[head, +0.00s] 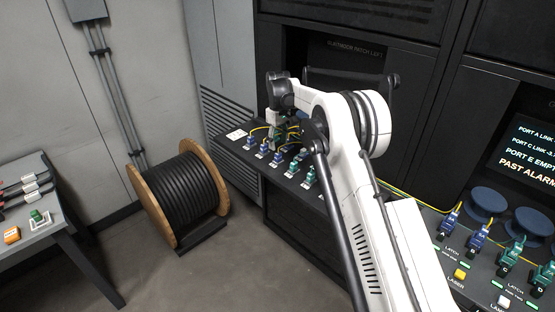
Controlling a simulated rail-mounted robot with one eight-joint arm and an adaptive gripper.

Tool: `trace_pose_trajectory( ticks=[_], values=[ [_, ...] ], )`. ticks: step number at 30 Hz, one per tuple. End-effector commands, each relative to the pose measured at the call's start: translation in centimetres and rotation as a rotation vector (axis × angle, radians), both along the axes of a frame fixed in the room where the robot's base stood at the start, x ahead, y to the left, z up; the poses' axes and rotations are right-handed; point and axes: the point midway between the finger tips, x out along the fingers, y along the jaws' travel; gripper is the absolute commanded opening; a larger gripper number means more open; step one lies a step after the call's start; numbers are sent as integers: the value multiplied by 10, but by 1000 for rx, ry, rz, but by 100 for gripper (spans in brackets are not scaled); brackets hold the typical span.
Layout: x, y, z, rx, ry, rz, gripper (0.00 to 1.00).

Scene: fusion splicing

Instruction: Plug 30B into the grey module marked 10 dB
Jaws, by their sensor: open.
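My gripper (275,128) hangs over the back of the dark patch shelf (279,177), pointing down among the cabled connectors. Its fingertips are small and partly lost against the cables, and I see nothing clearly held in them. Blue connectors (263,151) and green connectors (310,176) stand in a row on the shelf, with yellow leads behind them. Their labels are too small to read, so I cannot tell which is 30B. I cannot pick out a grey module marked 10 dB. My white arm hides the shelf's right part.
A cable drum (180,200) stands on the floor at left. A side table (70,235) holds an orange block (12,235) and small white and green parts. At right, a console carries plugged connectors (478,237), a yellow button (459,274) and a screen (535,150).

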Motion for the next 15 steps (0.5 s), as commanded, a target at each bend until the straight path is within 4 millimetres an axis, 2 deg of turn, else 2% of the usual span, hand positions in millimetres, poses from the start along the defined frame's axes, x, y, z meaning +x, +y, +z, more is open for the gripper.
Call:
trace_pose_trajectory(
  ticks=[9,15],
  values=[
    [0,0,-44,0,0,0,41],
    [0,0,-65,0,0,0,41]
  ],
)
